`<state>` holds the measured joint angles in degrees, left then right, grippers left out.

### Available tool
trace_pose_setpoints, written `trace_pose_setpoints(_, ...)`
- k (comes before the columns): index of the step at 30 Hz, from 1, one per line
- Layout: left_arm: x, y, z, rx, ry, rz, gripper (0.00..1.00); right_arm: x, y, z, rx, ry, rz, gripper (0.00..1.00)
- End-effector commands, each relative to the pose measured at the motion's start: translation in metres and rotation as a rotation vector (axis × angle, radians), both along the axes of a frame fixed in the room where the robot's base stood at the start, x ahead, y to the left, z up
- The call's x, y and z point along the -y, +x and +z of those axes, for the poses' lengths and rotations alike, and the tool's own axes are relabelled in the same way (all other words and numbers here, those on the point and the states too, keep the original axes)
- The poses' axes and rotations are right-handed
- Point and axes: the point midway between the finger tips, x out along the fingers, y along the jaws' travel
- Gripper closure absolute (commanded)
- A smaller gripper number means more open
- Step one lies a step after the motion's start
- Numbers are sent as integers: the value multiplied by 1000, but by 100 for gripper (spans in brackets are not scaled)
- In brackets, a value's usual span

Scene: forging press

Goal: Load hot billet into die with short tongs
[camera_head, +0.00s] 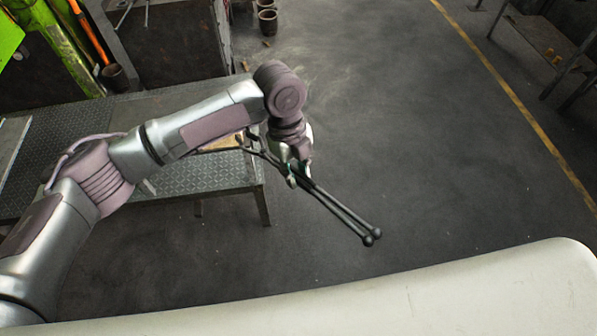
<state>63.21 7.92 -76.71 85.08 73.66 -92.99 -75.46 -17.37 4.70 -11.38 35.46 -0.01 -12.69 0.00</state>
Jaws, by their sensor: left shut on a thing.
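My left gripper (297,172) is shut on the black short tongs (335,208). It holds them past the right edge of the metal table, over the floor. The two tong handles run down and to the right and end in round knobs. The other end of the tongs points up and left toward the table, partly hidden by my gripper and wrist. The hot billet and the die cannot be made out in this view. My right gripper is not in view.
A metal table with a tread-plate top (205,178) stands under my left arm. A green machine (62,45) is at the upper left. Several small pots (267,20) stand on the floor at the top. A bench (545,45) is at the upper right. The middle floor is clear.

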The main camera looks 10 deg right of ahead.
Motion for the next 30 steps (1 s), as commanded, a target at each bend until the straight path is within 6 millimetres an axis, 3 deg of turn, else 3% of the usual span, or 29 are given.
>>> trace_pose_setpoints(10,-18,30,-21,3,-1,4,100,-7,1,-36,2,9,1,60)
trace_pose_setpoints(21,-32,54,-33,1,-2,4,100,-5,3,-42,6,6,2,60)
trace_pose_setpoints(30,-35,58,-35,1,-2,4,100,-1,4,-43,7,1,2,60)
